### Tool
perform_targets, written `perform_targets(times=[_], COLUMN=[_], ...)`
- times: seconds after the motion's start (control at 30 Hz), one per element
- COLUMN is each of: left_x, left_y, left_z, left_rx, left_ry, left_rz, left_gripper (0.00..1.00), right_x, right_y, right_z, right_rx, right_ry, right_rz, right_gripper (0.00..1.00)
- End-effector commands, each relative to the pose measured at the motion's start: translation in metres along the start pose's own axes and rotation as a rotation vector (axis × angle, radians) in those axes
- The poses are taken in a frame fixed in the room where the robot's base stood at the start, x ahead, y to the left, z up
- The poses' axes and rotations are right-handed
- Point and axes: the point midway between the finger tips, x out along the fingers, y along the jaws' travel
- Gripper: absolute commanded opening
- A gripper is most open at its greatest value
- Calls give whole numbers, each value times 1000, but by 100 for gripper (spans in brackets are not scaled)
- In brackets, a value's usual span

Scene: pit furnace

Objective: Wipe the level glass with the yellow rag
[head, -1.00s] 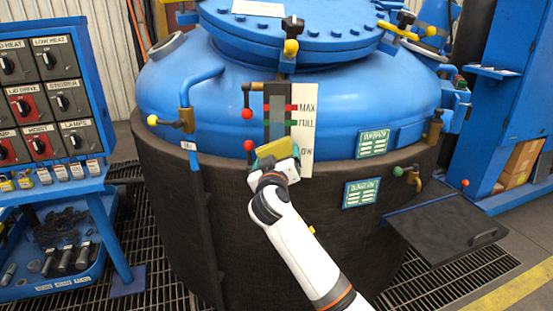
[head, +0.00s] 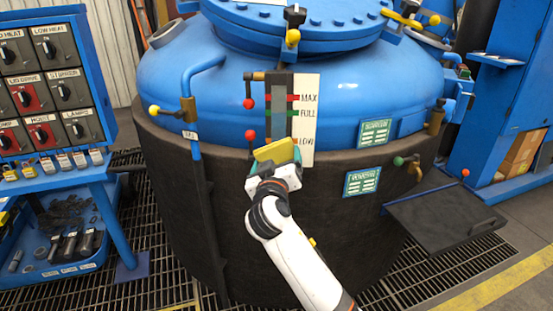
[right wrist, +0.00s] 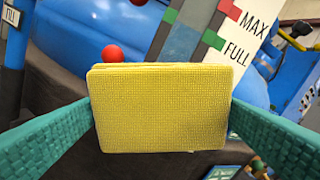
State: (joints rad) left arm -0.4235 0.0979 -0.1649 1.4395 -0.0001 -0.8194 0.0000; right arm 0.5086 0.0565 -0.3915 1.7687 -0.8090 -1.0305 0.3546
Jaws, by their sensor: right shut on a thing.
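The yellow rag (head: 274,151) is a folded pad held in my right gripper (head: 275,162). In the right wrist view the rag (right wrist: 160,108) fills the middle, between the two teal fingers. The level glass (head: 278,108) is a grey upright strip on the front of the blue vessel, beside a white scale (head: 303,125) marked MAX, FULL and LOW. The rag is at the lower end of the glass and covers that end in the head view. I cannot tell whether it touches the glass. My left gripper is not in view.
Red-knobbed valve levers (head: 250,103) stick out just left of the glass, another red knob (head: 250,135) below. A black shelf (head: 445,215) juts out at the right of the vessel. A switch panel (head: 48,85) and blue tool tray (head: 60,245) stand at the left.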

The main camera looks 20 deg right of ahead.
Motion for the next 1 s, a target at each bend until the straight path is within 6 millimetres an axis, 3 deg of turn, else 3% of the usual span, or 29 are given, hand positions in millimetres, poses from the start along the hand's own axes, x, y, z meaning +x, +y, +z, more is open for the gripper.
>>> perform_targets(times=[0.37, 0.63, 1.0], left_x=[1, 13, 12], left_y=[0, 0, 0], left_z=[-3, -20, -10], left_rx=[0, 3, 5], left_ry=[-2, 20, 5], left_rz=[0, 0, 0], left_gripper=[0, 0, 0], right_x=[-14, -30, -30], right_y=[1, 0, 0], right_z=[0, 0, 0], right_rx=[1, -1, 0], right_ry=[0, 0, -1], right_rz=[2, 0, 0], right_gripper=[72, 72, 72])
